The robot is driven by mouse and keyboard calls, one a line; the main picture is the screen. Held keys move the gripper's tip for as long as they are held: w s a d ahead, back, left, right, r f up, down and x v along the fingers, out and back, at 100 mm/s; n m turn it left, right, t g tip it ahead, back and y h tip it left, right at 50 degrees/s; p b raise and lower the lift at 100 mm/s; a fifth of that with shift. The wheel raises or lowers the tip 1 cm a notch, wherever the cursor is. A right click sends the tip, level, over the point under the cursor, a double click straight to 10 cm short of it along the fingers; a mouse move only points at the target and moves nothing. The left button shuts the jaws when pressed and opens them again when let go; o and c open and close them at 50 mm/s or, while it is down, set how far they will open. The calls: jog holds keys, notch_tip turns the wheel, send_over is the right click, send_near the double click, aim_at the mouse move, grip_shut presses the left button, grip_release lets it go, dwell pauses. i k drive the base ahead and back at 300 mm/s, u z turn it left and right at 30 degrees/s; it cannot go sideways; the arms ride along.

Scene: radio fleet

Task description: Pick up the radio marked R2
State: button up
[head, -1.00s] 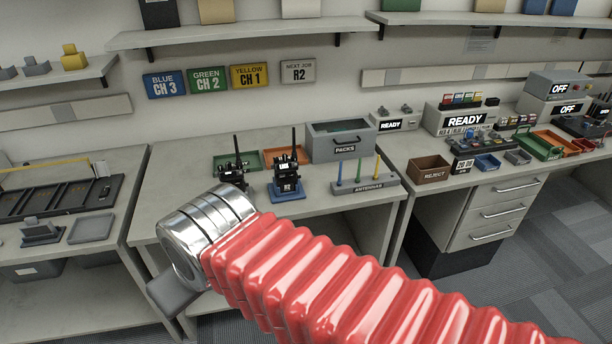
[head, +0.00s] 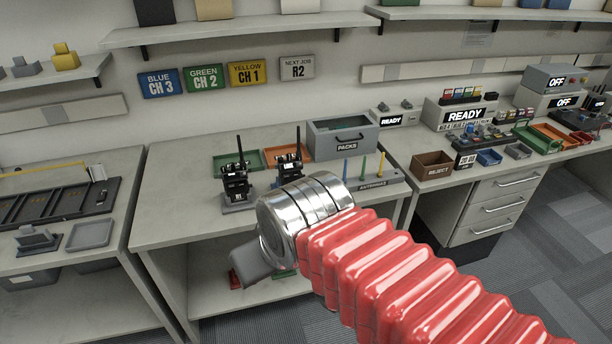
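The radio marked R2 (head: 289,168) is black with an upright antenna and stands on the middle bench. My gripper (head: 249,267) shows only as a grey piece below the cuff, in front of the bench's front edge. Its fingertips cannot be made out, and no radio shows in it.
Behind the radios are a green tray (head: 222,163), an orange tray (head: 279,153) and a grey PACKS box (head: 340,148). An antenna holder (head: 391,182) with coloured antennas stands to the right. A sign (head: 297,68) reads NEXT JOB R2. The bench's left part is clear.

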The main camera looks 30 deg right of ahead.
aim_at(293, 166)
jog(key=u, duration=0.05)
jog(key=i, duration=1)
jog(key=z, duration=0.1)
